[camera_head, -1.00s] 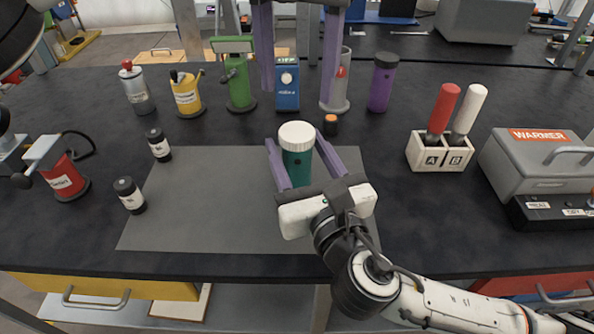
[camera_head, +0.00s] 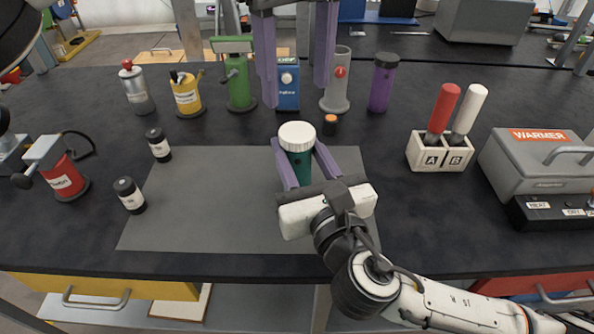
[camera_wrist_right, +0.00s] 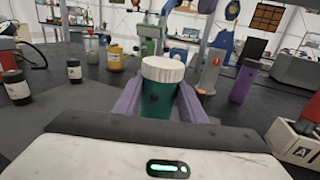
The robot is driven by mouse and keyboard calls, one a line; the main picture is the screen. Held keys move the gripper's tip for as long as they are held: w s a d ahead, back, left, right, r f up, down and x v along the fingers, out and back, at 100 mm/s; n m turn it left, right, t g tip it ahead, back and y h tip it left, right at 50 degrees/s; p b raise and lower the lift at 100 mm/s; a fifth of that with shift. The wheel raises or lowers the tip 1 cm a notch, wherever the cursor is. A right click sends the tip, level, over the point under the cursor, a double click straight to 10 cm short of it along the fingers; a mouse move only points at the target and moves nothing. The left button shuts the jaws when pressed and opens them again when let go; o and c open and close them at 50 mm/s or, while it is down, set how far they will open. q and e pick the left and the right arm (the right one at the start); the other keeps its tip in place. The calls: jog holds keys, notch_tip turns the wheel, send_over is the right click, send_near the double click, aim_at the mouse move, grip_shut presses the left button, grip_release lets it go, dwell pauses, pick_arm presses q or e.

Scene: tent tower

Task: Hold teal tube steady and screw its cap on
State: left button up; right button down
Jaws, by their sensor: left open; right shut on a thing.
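The teal tube (camera_head: 298,170) stands upright on the grey mat (camera_head: 190,215). Its white ribbed cap (camera_head: 297,135) sits on top of it; I cannot tell how tight it is. My right gripper (camera_head: 297,160) is shut on the tube's body, one purple finger on each side. In the right wrist view the tube (camera_wrist_right: 165,106) and white cap (camera_wrist_right: 163,69) stand between the fingers. My left gripper (camera_head: 295,100) is open and empty, its fingers pointing down above and behind the cap, apart from it.
Several bottles and canisters stand behind the mat, including a purple one (camera_head: 383,82) and a yellow one (camera_head: 186,95). A holder (camera_head: 440,152) and warmer (camera_head: 540,160) are right.

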aim_at(297, 131)
pick_arm(q)
jog(key=n, duration=1)
jog(key=shift+n, duration=0.3)
jog(key=shift+f, duration=0.1)
jog(key=shift+f, duration=3.9)
